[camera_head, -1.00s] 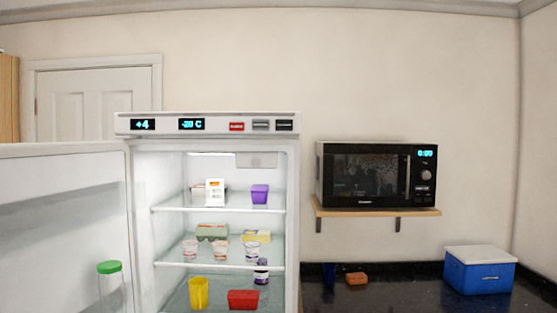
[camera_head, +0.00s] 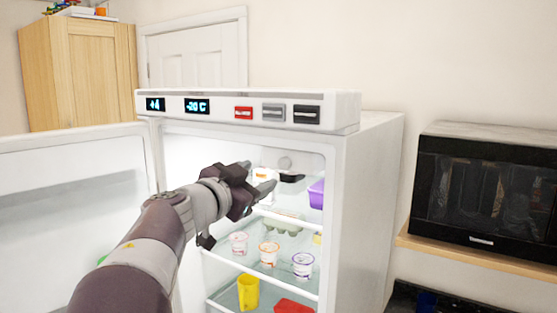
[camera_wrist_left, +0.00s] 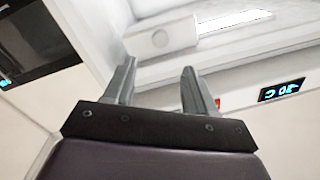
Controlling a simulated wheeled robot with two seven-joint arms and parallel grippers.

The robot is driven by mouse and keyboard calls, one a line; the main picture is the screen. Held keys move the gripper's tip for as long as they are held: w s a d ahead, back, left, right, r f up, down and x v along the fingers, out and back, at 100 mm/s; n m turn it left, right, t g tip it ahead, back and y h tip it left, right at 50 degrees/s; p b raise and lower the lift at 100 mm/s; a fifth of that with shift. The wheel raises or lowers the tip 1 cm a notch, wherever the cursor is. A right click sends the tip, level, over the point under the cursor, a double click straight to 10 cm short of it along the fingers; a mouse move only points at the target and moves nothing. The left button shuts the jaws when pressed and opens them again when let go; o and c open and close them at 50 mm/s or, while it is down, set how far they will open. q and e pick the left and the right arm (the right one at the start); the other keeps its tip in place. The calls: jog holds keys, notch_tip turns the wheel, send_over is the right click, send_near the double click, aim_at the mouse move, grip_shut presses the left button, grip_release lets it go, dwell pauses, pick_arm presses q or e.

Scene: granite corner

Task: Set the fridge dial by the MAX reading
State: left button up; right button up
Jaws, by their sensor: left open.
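The open fridge (camera_head: 345,115) stands in the middle of the head view. My left gripper (camera_head: 259,177) is open and empty at the upper compartment, in front of and apart from the dial. In the left wrist view its fingers (camera_wrist_left: 158,68) point towards the dial box.
The fridge door (camera_head: 70,180) stands open at left. Yogurt cups (camera_head: 269,254), a purple tub (camera_head: 316,194) and a yellow cup (camera_head: 248,292) sit on the shelves. The top panel has displays (camera_head: 197,106) and switches (camera_head: 273,112). A microwave (camera_head: 485,190) is at right.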

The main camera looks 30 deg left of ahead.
aim_at(282, 165)
pick_arm(q)
jog(key=w+p, duration=0.1)
jog(key=w, duration=0.8)
jog(key=shift+w+d+f, duration=0.1)
jog(key=shift+w, duration=0.3)
jog(key=shift+s+a, duration=0.2)
jog(key=shift+a, duration=0.1)
jog(key=shift+w+d, duration=0.1)
grip_shut()
